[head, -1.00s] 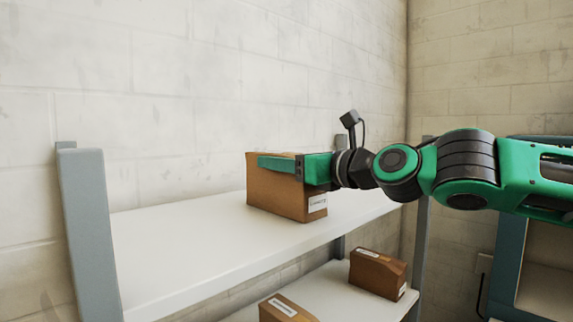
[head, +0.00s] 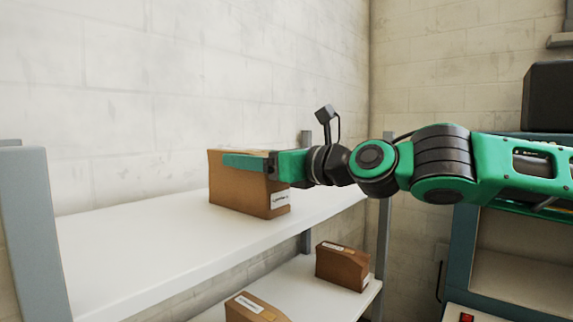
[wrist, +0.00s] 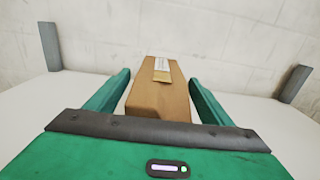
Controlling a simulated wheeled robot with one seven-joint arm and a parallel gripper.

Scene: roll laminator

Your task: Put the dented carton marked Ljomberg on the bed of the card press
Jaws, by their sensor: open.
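A brown carton (head: 238,192) stands on the upper white shelf, with a white label low on its right end. The label's print is too small to read. In the wrist view the carton (wrist: 160,100) lies lengthwise between my fingers, with a label and tape on its top. My gripper (wrist: 159,78) is open, one finger on each side of the carton, with narrow gaps showing. In the head view my near finger (head: 245,161) crosses the carton's upper side; the far finger is hidden. I cannot make out a dent on this carton.
Two more labelled cartons, one at the right (head: 342,266) and one at the front (head: 254,309), sit on the lower shelf; their tops look uneven. A grey shelf post (head: 30,230) stands at left. A teal-framed unit (head: 462,250) with a red button (head: 467,317) is at right.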

